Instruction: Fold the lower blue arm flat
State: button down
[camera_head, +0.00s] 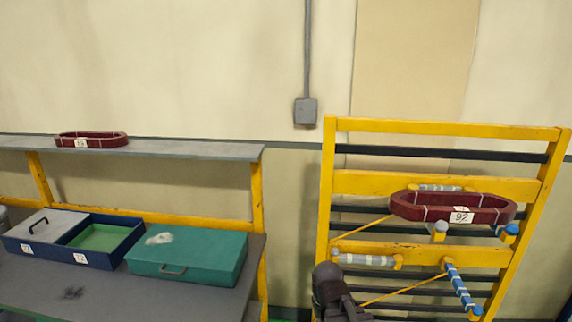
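The lower blue arm (460,287) is on the right part of a yellow rack (420,258). It is blue with pale bands and slants down from a yellow bracket to a blue end, standing out from the rack rather than lying along the bar. My gripper (335,290), dark and partly cut off by the bottom edge, is in front of the rack's left post, left of the blue arm and apart from it. Its fingers cannot be made out.
A dark red coil ring labelled 92 (462,216) rests on upper arms of the rack, above the lower blue arm. A grey banded arm (365,259) lies along the bar at left. A bench with a green case (190,254) stands left.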

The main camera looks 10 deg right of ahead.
aim_at(474, 312)
jog(key=z, duration=1.35)
